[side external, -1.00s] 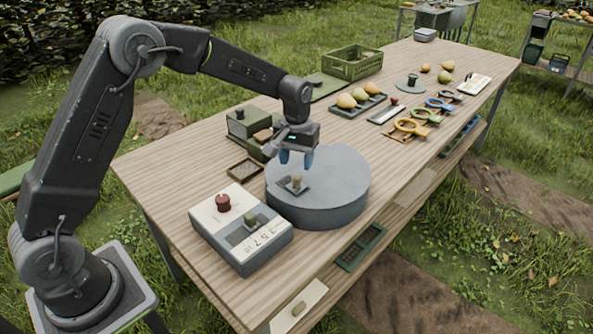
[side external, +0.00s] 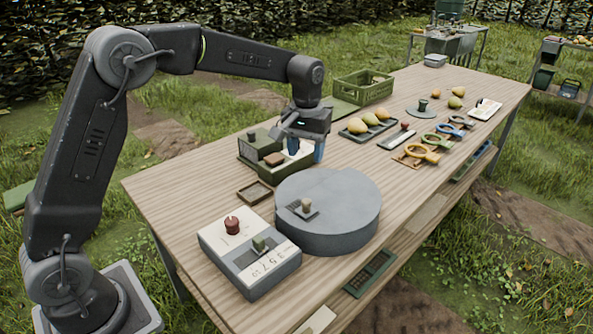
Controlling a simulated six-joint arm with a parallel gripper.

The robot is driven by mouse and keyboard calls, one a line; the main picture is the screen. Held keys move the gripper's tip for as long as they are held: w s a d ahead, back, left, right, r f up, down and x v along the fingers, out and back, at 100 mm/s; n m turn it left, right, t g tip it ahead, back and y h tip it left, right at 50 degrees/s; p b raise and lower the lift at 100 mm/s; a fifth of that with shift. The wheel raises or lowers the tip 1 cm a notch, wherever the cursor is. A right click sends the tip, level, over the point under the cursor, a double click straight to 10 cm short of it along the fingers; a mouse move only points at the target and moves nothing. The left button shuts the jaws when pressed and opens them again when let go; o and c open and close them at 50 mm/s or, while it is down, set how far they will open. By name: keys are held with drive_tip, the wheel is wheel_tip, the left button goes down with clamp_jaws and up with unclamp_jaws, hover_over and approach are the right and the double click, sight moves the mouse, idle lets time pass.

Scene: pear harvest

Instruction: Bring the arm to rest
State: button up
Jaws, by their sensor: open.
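My gripper (side external: 306,148) has blue fingertips and points downward over the wooden table (side external: 190,180). It is open, and I see nothing held between its fingers. It hangs behind the round grey turntable (side external: 345,205), beside the green box with compartments (side external: 258,160). One finger partly hides the other, and the gripper covers part of the green box's right end.
A grey box with a red knob (side external: 250,262) stands at the front. A small brown tray (side external: 254,192) lies left of the turntable. A tray of pears (side external: 368,127), a green crate (side external: 363,88) and coloured rings (side external: 416,153) lie farther back.

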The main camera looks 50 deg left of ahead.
drive_tip(key=s+r+m+t, duration=0.1)
drive_tip(key=s+r+t, duration=0.1)
drive_tip(key=s+r, duration=0.45)
drive_tip(key=s+d+m+t, duration=0.1)
drive_tip(key=s+m+t, duration=0.2)
drive_tip(key=s, duration=2)
drive_tip(key=shift+d+t, duration=0.25)
drive_tip(key=shift+t, duration=0.05)
idle(0.7)
